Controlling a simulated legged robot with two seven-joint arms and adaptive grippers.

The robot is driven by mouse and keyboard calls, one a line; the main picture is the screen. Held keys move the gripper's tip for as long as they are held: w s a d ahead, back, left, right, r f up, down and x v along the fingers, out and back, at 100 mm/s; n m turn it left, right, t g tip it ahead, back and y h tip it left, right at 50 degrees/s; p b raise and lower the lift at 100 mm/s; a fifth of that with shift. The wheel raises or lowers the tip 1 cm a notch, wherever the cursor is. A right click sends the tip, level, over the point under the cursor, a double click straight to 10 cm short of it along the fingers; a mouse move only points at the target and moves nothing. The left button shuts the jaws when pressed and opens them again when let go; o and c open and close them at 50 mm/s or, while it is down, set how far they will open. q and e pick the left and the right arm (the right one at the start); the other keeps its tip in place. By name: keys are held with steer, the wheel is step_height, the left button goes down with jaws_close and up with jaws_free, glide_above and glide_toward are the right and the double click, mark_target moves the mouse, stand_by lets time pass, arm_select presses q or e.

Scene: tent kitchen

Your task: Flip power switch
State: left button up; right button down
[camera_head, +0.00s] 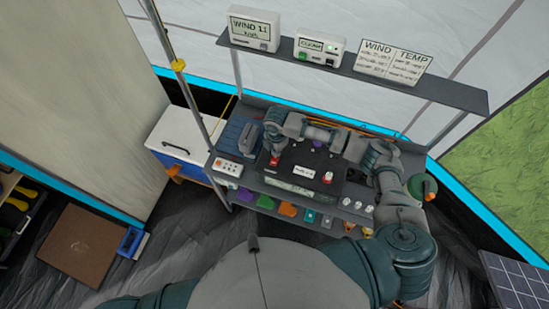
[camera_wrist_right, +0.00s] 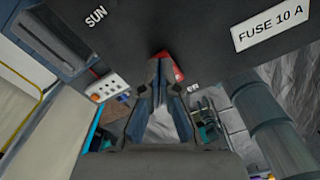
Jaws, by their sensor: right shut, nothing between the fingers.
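A black power box (camera_head: 300,160) stands on the workbench. A red switch (camera_wrist_right: 179,73) is on its panel, partly hidden by my fingers in the wrist view. A bit of red (camera_head: 274,161) shows at my fingertips in the head view, likely the same switch. My right gripper (camera_head: 273,152) reaches over the box from the right and points down at its left part. Its fingers are shut and empty, and the tips (camera_wrist_right: 163,58) are at or very near the switch; I cannot tell whether they touch. My left gripper is out of view.
A label "FUSE 10 A" (camera_wrist_right: 272,24) and a red knob (camera_head: 327,177) are right of my gripper. A white socket strip (camera_head: 228,168) lies left of the box. A shelf (camera_head: 350,70) with displays hangs above. A blue-and-white cooler (camera_head: 182,135) stands left of the bench.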

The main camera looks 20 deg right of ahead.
steer(key=shift+a+f, duration=0.1)
steer(key=shift+f, duration=0.1)
steer(key=shift+f, duration=0.3)
steer(key=shift+r, duration=0.1)
step_height(320, 180, up, 4)
steer(key=p, duration=0.5)
steer(key=shift+r, duration=0.25)
step_height(320, 180, up, 2)
steer(key=shift+r+p, duration=0.2)
steer(key=shift+p, duration=0.85)
